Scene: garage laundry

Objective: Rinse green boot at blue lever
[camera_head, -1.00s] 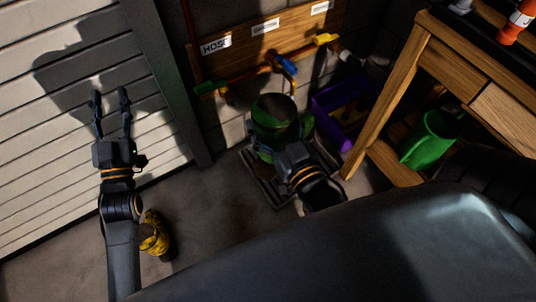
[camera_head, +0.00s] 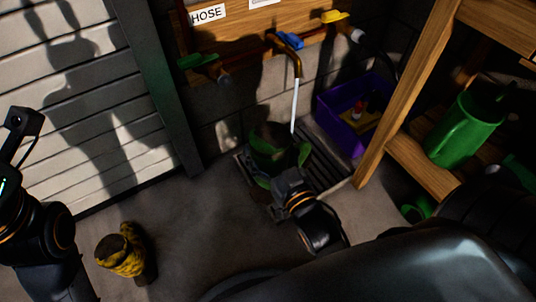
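The green boot (camera_head: 262,160), dark around its top, is over the floor grate below the tap. My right gripper (camera_head: 285,178) is against its near side and looks shut on it; the fingertips are hidden. The blue lever (camera_head: 290,40) sits on the middle of the wall pipe. A white stream of water (camera_head: 295,105) falls from the copper spout below it to the boot's top. My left gripper (camera_head: 18,135) is at the left picture edge, partly cut off, away from lever and boot.
A green lever (camera_head: 198,62) and a yellow lever (camera_head: 335,16) flank the blue one. A purple crate (camera_head: 335,128) stands right of the grate (camera_head: 325,165). A wooden bench (camera_head: 405,95) holds a green watering can (camera_head: 463,132). A yellow patterned boot (camera_head: 122,255) stands on the floor left.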

